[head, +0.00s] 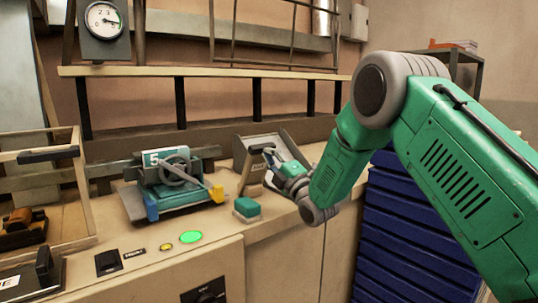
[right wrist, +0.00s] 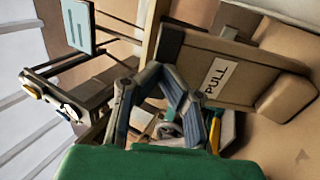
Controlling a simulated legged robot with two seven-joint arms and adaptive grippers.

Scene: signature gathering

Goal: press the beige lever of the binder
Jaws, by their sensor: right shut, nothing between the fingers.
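In the right wrist view a beige-brown panel marked PULL (right wrist: 217,77) lies right of my fingers. I cannot tell for sure which of these is the binder's beige lever. My right gripper (head: 273,160) is shut and empty in front of the grey unit; its fingertips meet in the wrist view (right wrist: 158,72). Contact is unclear. My left gripper is out of view.
A green button (head: 190,237) is on the front panel. A wooden rack (head: 75,190) stands at the left, and blue drawers (head: 400,230) are at the right.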

